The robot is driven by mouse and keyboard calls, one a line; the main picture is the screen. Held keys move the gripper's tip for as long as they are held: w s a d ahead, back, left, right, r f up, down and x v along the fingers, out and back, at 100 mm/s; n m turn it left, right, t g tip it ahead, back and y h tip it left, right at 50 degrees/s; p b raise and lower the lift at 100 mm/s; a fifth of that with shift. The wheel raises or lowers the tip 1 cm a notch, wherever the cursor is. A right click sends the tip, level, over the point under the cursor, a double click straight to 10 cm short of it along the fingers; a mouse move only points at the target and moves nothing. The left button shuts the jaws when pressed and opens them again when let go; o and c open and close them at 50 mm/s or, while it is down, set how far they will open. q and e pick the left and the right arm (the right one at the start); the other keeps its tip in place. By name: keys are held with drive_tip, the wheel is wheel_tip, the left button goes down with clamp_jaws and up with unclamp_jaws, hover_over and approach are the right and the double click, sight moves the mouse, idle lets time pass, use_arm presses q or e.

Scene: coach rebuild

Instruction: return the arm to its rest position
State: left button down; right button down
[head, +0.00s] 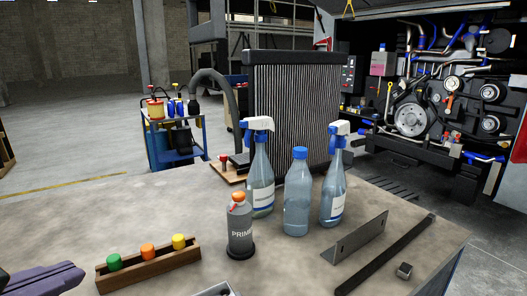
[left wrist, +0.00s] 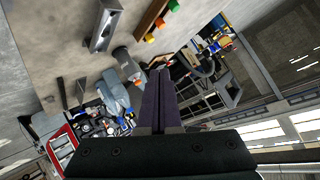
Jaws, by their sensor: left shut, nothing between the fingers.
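My left gripper (head: 70,275) shows at the bottom left corner of the head view, above the workbench (head: 60,215). It is left of the wooden rack (head: 150,264) and apart from it. In the left wrist view its two dark purple fingers (left wrist: 159,75) lie together, shut, with nothing between them. The bench and its objects appear turned about beyond the fingertips. My right gripper is in neither view.
A primer bottle (head: 240,230), two spray bottles (head: 260,180) (head: 334,185) and a blue-capped bottle (head: 298,195) stand mid-bench. A radiator (head: 292,105) stands behind. The bench's left side is clear.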

use_arm(q)
drive_tip(key=s+f+n+g+p, duration=0.1)
drive_tip(key=s+f+g, duration=0.15)
drive_tip(key=s, duration=0.25)
drive_tip(key=s+f+n+g+h+p, duration=0.1)
drive_tip(key=s+f+n+g, duration=0.15)
drive_tip(key=s, duration=0.25)
drive_tip(key=s+f+g+p, duration=0.1)
drive_tip(key=s+f+g, duration=0.1)
drive_tip(key=s+g, duration=0.3)
wheel_tip(320, 180, up, 37)
drive_tip(key=t+p, duration=0.1)
drive_tip(key=p, duration=3.5)
drive_tip(key=shift+d+t, duration=0.15)
drive_tip(key=shift+t, duration=0.25)
drive_tip(key=shift+w+f, duration=0.1)
drive_tip(key=shift+f, duration=0.1)
